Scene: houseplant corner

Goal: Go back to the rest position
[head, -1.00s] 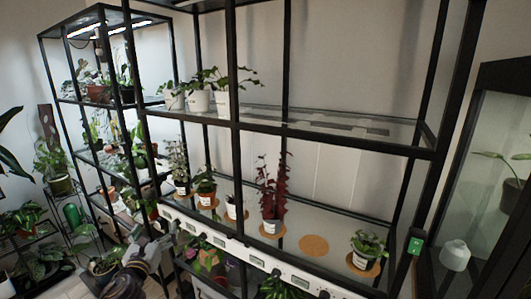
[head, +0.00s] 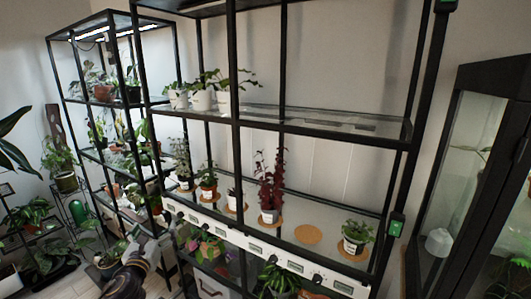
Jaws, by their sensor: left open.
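My left gripper (head: 148,238) is at the lower left of the head view, in front of the shelf rack's left end. It is small and partly blends into the plants behind it, but its jaws are open and I see nothing held in them. My right gripper is not in view. The black-framed glass shelf rack (head: 237,142) stands ahead, with potted plants on its levels.
On the middle shelf are a dark red plant (head: 270,185), an empty cork coaster (head: 308,234) and a small green plant (head: 356,236). White-potted plants (head: 200,99) stand above. A glass cabinet (head: 468,190) is at right; another plant rack (head: 108,100) is at left.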

